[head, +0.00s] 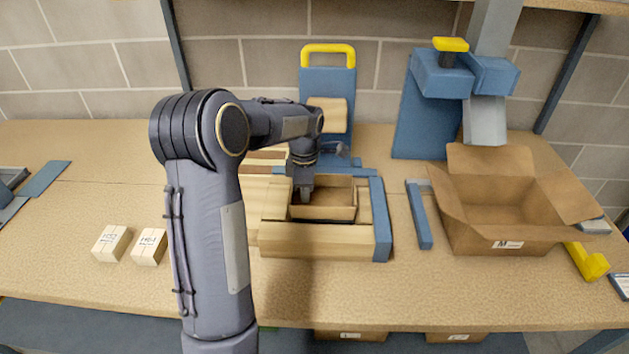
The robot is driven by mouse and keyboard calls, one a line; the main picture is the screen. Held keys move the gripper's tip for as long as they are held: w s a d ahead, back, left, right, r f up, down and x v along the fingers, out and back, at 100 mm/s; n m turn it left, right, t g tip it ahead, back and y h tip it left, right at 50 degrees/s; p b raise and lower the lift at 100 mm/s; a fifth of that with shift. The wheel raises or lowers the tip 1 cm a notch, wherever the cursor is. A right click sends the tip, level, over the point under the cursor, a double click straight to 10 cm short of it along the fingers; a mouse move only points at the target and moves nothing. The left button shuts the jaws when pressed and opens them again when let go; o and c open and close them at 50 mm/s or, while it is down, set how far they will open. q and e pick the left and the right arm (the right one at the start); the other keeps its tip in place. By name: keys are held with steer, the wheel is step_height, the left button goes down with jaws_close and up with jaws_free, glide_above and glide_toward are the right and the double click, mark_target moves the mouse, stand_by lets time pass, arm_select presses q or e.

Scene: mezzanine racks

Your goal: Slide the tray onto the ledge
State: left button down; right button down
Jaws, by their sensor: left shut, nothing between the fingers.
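A small brown open tray (340,212) sits in the middle of the bench, among light wooden blocks edged in blue. A long wooden ledge (318,240) runs along its near side, and more wooden slats (262,163) lie to its left and behind; I cannot tell for certain which piece is the task's ledge. My left gripper (305,199) points down at the left part of the tray, shut and empty. I cannot tell if its tips touch the tray. My left arm hides part of the wooden pieces on the left. My right gripper is not in view.
A blue stand (328,90) with a yellow handle rises behind the tray. An open cardboard box (500,205) is at the right, beside a blue bar (418,214). The bench at far left is mostly clear.

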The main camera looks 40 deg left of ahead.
arm_select(q)
steer(key=shift+s+a, duration=0.45)
steer(key=shift+a, duration=0.2)
steer(key=shift+a, duration=0.1)
steer(key=s+a, duration=0.4)
steer(key=a, duration=0.3)
steer(key=s+a, duration=0.4)
steer(key=a, duration=0.3)
steer(key=s+a, duration=0.5)
steer(key=a, duration=0.2)
steer(key=shift+p, duration=0.3)
